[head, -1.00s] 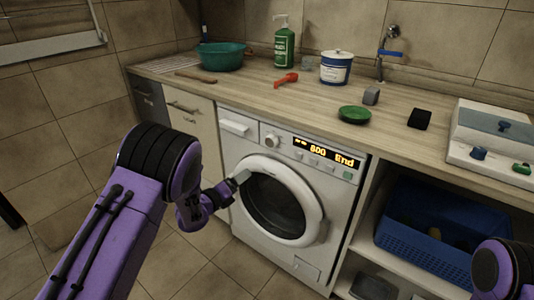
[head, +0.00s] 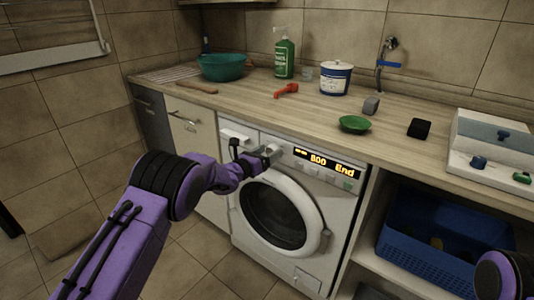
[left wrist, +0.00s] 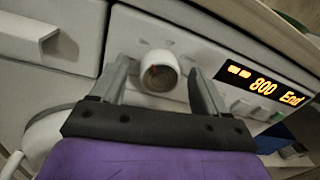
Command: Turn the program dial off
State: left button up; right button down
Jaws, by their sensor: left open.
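The program dial (left wrist: 158,72) is a round white knob with a small red mark, on the washing machine's front panel. In the left wrist view it sits between the two fingers of my left gripper (left wrist: 160,88), which are open, with a gap on each side. In the head view my left gripper (head: 268,153) is at the panel and partly covers the dial. The washing machine (head: 236,218) has its round door shut, and its display (head: 325,163) reads "800 End". My right gripper is out of view; only part of my right arm shows at the lower right.
The detergent drawer (left wrist: 25,38) is left of the dial, and buttons (left wrist: 245,107) are to its right. The wooden countertop (head: 250,95) overhangs above. A blue basket (head: 430,250) stands on the shelf to the right. A green dish (head: 354,124) lies on the counter.

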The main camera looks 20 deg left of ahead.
pick_arm(q)
jog(key=shift+c, duration=0.3)
jog(key=c, duration=1)
